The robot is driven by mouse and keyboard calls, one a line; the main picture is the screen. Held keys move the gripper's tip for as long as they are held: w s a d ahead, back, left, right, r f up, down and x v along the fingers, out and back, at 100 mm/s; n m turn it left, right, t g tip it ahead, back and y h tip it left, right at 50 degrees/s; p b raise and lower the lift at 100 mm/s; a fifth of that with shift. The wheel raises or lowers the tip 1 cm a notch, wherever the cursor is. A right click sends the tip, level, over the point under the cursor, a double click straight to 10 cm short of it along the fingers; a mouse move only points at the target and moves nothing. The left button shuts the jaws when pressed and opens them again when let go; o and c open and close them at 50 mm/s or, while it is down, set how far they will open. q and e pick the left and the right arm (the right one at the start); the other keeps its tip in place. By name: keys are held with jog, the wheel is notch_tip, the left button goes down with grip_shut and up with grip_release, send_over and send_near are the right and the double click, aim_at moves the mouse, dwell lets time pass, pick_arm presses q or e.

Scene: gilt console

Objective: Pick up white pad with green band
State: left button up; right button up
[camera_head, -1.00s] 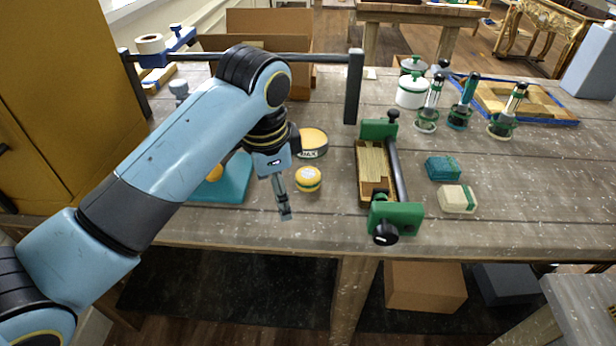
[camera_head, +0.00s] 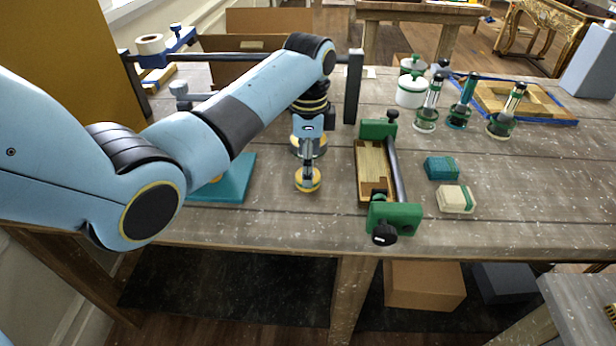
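The white pad with a green band (camera_head: 455,198) lies flat on the wooden workbench, right of the green-ended clamp. The teal pad (camera_head: 440,168) lies just behind it. My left gripper (camera_head: 308,184) points down in front of the small yellow tin (camera_head: 308,187), well to the left of the white pad, with the clamp between them. Its narrow fingers are seen nearly edge-on, so their opening and any contact with the tin are unclear. My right gripper is not in view.
The green clamp with a black bar (camera_head: 396,175) stands between my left gripper and the pads. Several cylindrical tools (camera_head: 463,105) and a white pot (camera_head: 411,90) stand behind the pads. Bare bench lies right of the white pad.

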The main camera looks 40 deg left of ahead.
pick_arm(q)
notch_tip(320, 180, down, 4)
jog(key=shift+s+r, duration=0.1)
jog(key=shift+r, duration=0.1)
jog(key=shift+c, duration=0.2)
jog(key=c, duration=1.1)
jog(key=shift+r, duration=0.1)
jog(key=r, duration=0.4)
jog(key=shift+d+r, duration=0.1)
jog(key=shift+d, duration=0.15)
jog(key=d+r+b, duration=0.2)
jog(key=d+r, duration=0.4)
jog(key=d, duration=0.5)
jog(key=shift+r, duration=0.35)
